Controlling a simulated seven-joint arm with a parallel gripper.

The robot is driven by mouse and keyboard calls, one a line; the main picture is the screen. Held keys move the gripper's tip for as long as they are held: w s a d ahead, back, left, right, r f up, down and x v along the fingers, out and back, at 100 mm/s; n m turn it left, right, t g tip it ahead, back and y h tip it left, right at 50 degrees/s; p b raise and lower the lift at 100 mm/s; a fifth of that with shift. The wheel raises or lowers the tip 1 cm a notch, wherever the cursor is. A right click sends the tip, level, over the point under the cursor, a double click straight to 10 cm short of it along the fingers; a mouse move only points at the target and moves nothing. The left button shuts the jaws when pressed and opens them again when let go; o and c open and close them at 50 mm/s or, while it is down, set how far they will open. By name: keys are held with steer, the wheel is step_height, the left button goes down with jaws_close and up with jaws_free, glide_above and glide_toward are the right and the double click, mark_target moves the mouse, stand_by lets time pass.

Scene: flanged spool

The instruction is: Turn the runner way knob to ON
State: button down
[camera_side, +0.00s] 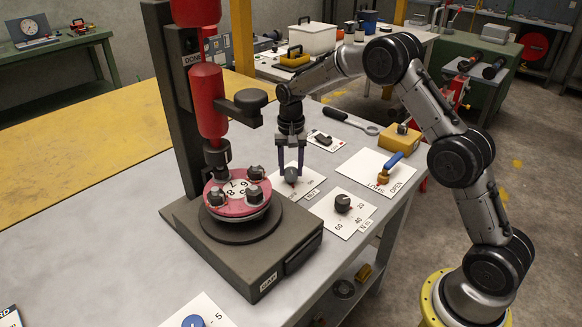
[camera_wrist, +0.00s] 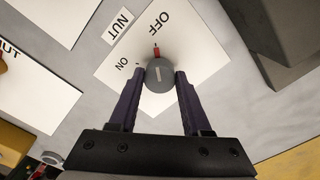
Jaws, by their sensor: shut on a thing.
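The grey round knob (camera_wrist: 159,75) sits on a white card (camera_wrist: 190,40) marked OFF and ON. A red mark shows at the knob's edge on the OFF side, and a short pale line is on its top. My gripper (camera_wrist: 159,80) points down, with its two dark fingers shut on the sides of the knob. In the side view my gripper (camera_side: 291,168) is at the knob (camera_side: 291,175), right of the press. The fingers hide part of the knob there.
The press base (camera_side: 262,262) with a pink numbered flanged spool (camera_side: 217,207) stands close on the left. A dial knob (camera_side: 342,203) is in front, a blue-handled valve (camera_side: 388,167) to the right, and a small switch (camera_side: 323,139) and wrench (camera_side: 350,121) behind.

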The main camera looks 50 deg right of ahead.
mark_target(291, 170)
steer(key=n, duration=0.3)
steer(key=shift+r+n, duration=0.1)
steer(key=shift+n, duration=0.3)
steer(key=n, duration=0.3)
steer(key=shift+n, duration=0.4)
steer(key=n, duration=0.6)
steer(key=shift+d, duration=0.1)
steer(key=shift+n, duration=0.3)
steer(key=shift+c, duration=1.8)
jaws_free()
step_height(291, 170, up, 14)
